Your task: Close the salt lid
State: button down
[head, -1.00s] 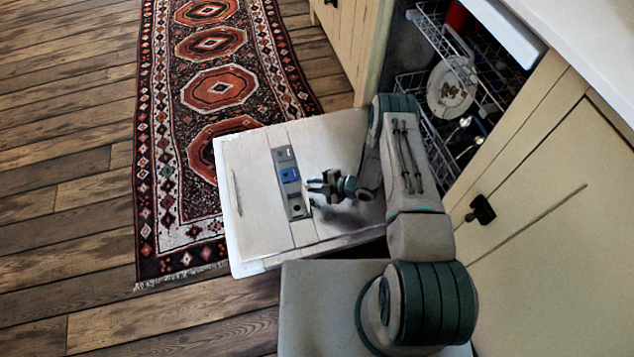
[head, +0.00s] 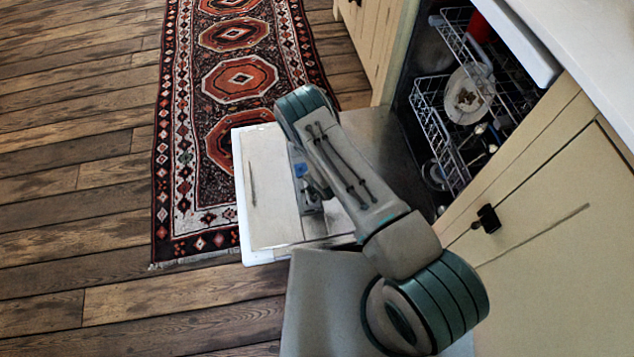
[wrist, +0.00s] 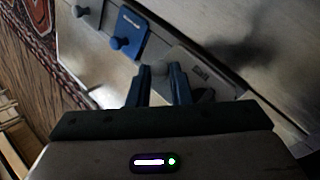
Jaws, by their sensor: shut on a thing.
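The open dishwasher door (head: 262,200) carries a strip of three lids, each with a round knob. In the wrist view, a grey lid (wrist: 50,12) and a blue lid (wrist: 122,38) lie at the upper left. A nearer grey lid (wrist: 196,84) has a small label too blurred to read, so I cannot tell which is the salt lid. My gripper (wrist: 158,78) is shut on the knob (wrist: 160,68) of this nearer lid. In the head view my arm covers most of the strip; the blue lid (head: 301,170) shows at its edge.
The dishwasher racks (head: 440,130) hold a plate (head: 463,97) and other dishes behind the door. A cabinet front with a dark handle (head: 487,218) stands at the right. A patterned rug (head: 230,78) and open wood floor lie left.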

jog(key=shift+s+a+f+n+t+h+b, duration=0.15)
jog(key=shift+a+f+n+h+b, duration=0.1)
jog(key=shift+a+h+b, duration=0.3)
jog(key=shift+s+a+f+n+t+h+b, duration=0.15)
jog(key=shift+a+f+n+h+b, duration=0.15)
jog(key=shift+h+b, duration=0.35)
jog(key=h+b, duration=0.1)
jog(key=b, duration=0.1)
jog(key=a+b, duration=0.1)
jog(key=shift+s+a+f+n+t+h+b, duration=0.1)
jog(key=shift+a+f+n+t+h+b, duration=0.1)
jog(key=shift+f+n+t+h+b, duration=0.15)
jog(key=h+b, duration=0.1)
jog(key=b, duration=0.1)
jog(key=a+f+t+h+b, duration=0.1)
jog(key=b, duration=0.1)
jog(key=shift+s+n+h, duration=0.15)
jog(key=shift+n+h, duration=0.1)
jog(key=shift+n, duration=0.05)
jog(key=shift+a+f+h+b, duration=0.25)
jog(key=shift+h+b, duration=0.35)
jog(key=shift+b, duration=0.5)
jog(key=shift+r+t, duration=0.1)
jog(key=shift+t, duration=0.15)
jog(key=shift+n, duration=0.3)
jog(key=c, duration=1.3)
grip_release()
jog(key=shift+s, duration=0.1)
